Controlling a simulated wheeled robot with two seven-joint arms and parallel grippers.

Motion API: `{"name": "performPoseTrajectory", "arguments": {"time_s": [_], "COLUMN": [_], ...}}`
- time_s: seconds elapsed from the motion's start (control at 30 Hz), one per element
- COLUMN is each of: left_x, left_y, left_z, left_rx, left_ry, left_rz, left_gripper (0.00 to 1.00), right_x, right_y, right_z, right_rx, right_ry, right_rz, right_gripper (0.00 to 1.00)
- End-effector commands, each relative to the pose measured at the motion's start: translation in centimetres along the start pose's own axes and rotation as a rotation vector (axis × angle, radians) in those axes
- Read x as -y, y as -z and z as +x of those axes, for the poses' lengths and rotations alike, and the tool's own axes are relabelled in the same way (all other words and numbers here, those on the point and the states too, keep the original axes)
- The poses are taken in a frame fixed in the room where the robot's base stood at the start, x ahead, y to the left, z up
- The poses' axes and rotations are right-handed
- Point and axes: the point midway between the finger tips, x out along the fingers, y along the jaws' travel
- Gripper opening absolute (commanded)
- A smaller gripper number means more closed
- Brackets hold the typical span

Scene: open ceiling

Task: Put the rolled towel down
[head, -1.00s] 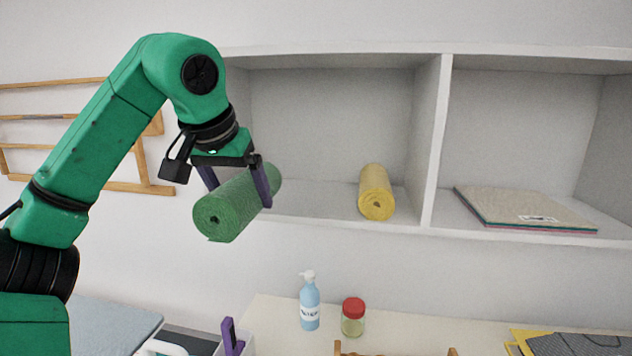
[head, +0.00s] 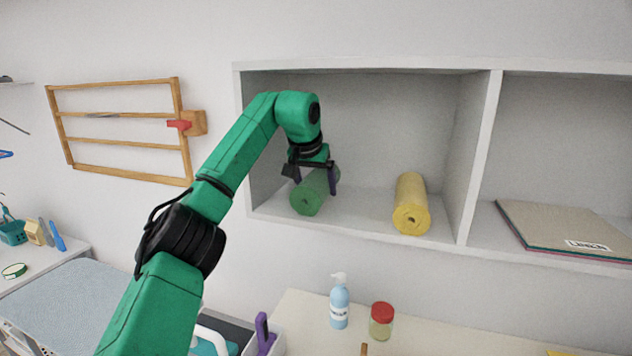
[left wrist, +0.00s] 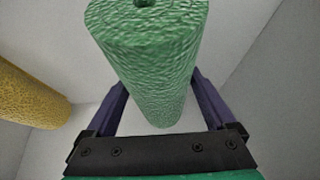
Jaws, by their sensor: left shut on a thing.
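The green rolled towel (head: 308,196) is in the left compartment of the wall shelf (head: 350,225), near its left side. My left gripper (head: 315,182) is shut on it from above, with a purple finger on each side. In the left wrist view the green towel (left wrist: 155,60) lies between the fingers, its end with the dark centre hole at the top. The towel appears at or just above the shelf floor; I cannot tell whether it touches. A yellow rolled towel (head: 411,205) lies to its right, apart from it. My right gripper is out of view.
A divider (head: 481,160) closes the compartment on the right; flat mats (head: 560,228) lie beyond it. Free floor lies between the two rolls. Below, a blue pump bottle (head: 339,305) and a red-lidded jar (head: 382,320) stand on a counter.

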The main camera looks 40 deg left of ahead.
Motion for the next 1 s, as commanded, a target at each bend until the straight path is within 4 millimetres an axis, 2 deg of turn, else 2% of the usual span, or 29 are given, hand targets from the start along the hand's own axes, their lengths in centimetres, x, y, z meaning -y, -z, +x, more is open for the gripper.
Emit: {"name": "performPoseTrajectory", "arguments": {"time_s": [0.33,0.37,0.4,0.63,0.73,0.83,1.0], "left_x": [0.0,0.0,-0.1,-0.1,-0.1,-0.1,-0.1], "left_y": [-0.3,-0.4,-0.3,-0.3,-0.2,-0.2,-0.2], "left_z": [0.4,0.5,0.5,0.4,-0.4,-2.4,-7.3], "left_rx": [-0.004,-0.002,-0.003,-0.003,-0.006,-0.009,-0.009], "left_ry": [-0.003,-0.002,-0.003,-0.003,-0.003,-0.005,-0.005], "left_rz": [-0.001,-0.001,-0.002,-0.001,-0.001,-0.001,-0.001], "left_gripper": [0.20,0.93,1.00,1.00,1.00,1.00,1.00], "right_x": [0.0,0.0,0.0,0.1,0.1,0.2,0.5], "right_y": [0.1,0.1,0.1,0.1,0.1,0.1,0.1], "right_z": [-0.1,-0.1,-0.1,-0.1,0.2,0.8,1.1], "right_rx": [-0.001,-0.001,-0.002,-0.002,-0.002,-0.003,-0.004], "right_ry": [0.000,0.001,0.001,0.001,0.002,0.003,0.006], "right_rz": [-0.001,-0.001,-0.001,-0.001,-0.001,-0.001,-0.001], "right_gripper": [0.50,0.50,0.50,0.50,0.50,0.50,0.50]}}
